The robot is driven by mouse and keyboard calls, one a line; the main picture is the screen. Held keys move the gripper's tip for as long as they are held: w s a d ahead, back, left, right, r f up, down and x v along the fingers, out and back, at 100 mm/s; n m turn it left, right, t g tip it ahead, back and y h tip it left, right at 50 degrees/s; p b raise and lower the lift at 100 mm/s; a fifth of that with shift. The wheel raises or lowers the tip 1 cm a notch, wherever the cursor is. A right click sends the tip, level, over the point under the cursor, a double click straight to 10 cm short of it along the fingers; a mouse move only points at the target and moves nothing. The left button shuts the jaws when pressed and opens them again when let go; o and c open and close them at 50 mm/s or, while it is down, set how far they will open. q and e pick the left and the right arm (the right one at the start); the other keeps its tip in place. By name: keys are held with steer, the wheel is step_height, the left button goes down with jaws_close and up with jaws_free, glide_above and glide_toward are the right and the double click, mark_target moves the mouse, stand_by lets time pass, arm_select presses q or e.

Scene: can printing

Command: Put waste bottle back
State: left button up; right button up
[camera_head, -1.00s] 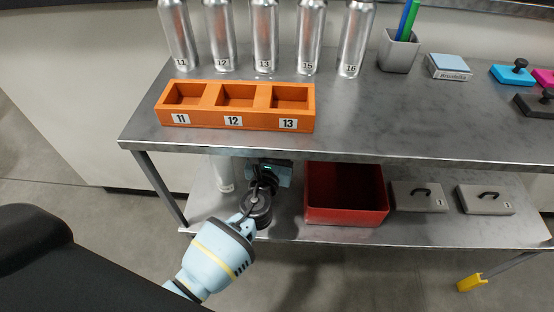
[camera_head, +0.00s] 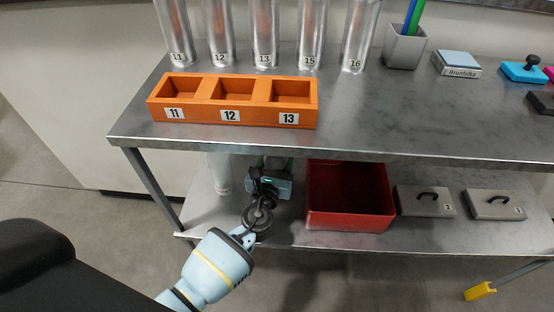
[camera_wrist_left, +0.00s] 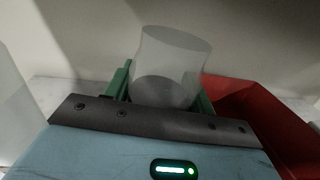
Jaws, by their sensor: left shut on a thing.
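My left gripper (camera_head: 270,178) reaches in under the front edge of the upper table top, above the lower shelf (camera_head: 280,234). In the left wrist view its green fingers are shut on a translucent, pale bottle (camera_wrist_left: 172,68). That bottle looks upright between the fingers. In the head view it is hidden behind the gripper and the table edge. Another pale cylinder, probably a bottle (camera_head: 219,174), stands on the lower shelf to the left of the gripper. A pale shape (camera_wrist_left: 14,115) shows at the left edge of the wrist view. My right gripper is not in view.
An open red bin (camera_head: 350,220) stands on the lower shelf just right of the gripper, with two grey lidded blocks (camera_head: 425,202) beyond it. An orange three-slot holder (camera_head: 232,115) and several silver cans (camera_head: 265,35) are on the upper top. A table leg (camera_head: 152,188) is at left.

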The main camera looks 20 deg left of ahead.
arm_select(q)
steer(key=o, duration=1)
steer(key=shift+f, duration=0.25)
steer(key=o, duration=0.4)
steer(key=shift+r, duration=0.1)
steer(key=shift+o, duration=0.2)
steer(key=shift+r, duration=0.1)
steer(key=shift+s, duration=0.25)
steer(key=s+d+p, duration=0.1)
steer(key=s, duration=1)
steer(key=shift+s+d, duration=0.25)
